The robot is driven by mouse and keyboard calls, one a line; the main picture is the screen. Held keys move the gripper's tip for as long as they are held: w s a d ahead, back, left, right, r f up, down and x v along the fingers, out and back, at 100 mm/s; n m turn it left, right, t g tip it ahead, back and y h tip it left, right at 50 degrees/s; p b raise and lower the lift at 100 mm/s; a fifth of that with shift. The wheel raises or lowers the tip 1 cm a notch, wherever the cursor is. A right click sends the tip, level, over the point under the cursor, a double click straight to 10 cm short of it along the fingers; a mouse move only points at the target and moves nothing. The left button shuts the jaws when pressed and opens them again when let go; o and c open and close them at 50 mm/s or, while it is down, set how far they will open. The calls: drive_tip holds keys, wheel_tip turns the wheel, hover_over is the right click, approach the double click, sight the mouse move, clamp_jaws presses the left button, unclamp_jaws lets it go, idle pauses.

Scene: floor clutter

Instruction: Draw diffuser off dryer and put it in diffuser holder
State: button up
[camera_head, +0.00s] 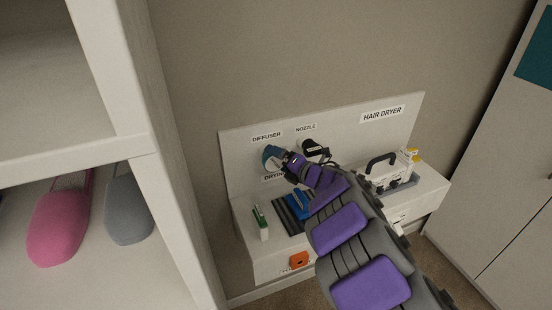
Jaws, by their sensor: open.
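A teal round piece (271,157), which looks like the diffuser, is at the back panel under the DIFFUSER label (266,137). My gripper (287,160) is open right beside it on its right. Whether the fingers touch the piece is too small to tell. The holder behind the teal piece is hidden. No hair dryer shows clearly; my arm covers part of the shelf below the HAIR DRYER label (382,114).
A black nozzle-like piece (312,146) is under the NOZZLE label, close to my wrist. On the ledge are a green and white bottle (262,224), a dark striped mat (286,214), a blue item (300,205) and a black-handled case (388,177). A white shelf unit (165,190) stands left.

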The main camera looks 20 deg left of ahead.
drive_tip(key=p+v, duration=0.2)
drive_tip(key=v, duration=1.3)
